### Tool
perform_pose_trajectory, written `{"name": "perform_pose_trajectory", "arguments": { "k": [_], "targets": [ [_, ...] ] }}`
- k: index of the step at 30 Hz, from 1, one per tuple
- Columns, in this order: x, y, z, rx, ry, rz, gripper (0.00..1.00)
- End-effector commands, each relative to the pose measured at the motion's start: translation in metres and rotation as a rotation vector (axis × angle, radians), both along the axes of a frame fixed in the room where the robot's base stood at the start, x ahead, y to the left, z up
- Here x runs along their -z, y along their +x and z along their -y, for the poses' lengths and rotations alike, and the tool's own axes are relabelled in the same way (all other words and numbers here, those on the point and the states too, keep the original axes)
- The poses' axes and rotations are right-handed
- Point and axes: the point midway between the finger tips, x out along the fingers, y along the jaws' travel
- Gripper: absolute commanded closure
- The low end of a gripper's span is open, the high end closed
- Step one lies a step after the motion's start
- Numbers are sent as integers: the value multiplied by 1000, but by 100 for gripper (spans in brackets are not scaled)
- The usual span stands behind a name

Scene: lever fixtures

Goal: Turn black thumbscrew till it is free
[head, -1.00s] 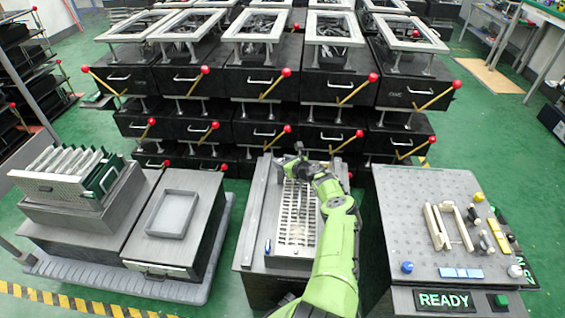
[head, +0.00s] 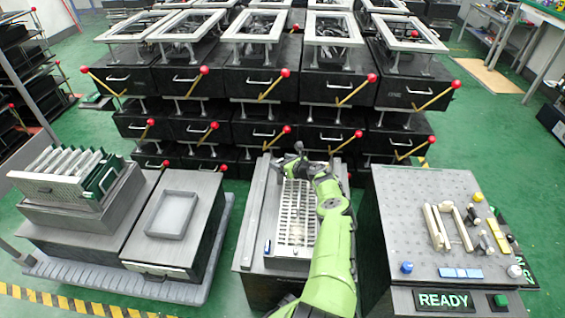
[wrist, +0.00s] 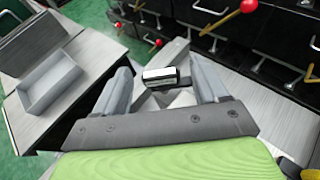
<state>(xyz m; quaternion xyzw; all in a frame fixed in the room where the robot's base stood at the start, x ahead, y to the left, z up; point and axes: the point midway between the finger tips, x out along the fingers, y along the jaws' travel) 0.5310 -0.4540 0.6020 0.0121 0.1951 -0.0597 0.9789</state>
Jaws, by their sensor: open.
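My gripper (wrist: 163,76) is open in the wrist view, with one grey finger on each side of a small block with dark edges and a pale face (wrist: 166,79). I cannot tell whether this block is the black thumbscrew or whether a finger touches it. In the head view my gripper (head: 291,161) is over the far end of the slotted metal fixture (head: 297,215). A small dark upright part (head: 299,148) shows there beside the gripper. My green arm covers the fixture's right side.
A grey tray (head: 191,215) lies on the cabinet to the left. The panel (head: 395,200) with pale handles and a READY sign (head: 444,300) stands to the right. Black drawer units with red-tipped levers (head: 286,73) stand close behind the fixture.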

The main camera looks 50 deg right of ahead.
Motion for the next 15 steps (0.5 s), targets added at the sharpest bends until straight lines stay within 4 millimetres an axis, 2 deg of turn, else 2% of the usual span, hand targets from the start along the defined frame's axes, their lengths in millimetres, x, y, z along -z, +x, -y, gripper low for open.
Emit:
{"name": "perform_pose_trajectory", "arguments": {
  "k": [4,8,15],
  "targets": [
    [-2,-3,0,0,0,0,28],
    [-12,-17,-1,1,2,0,28],
    [-37,-69,-7,3,3,0,28]
  ]
}}
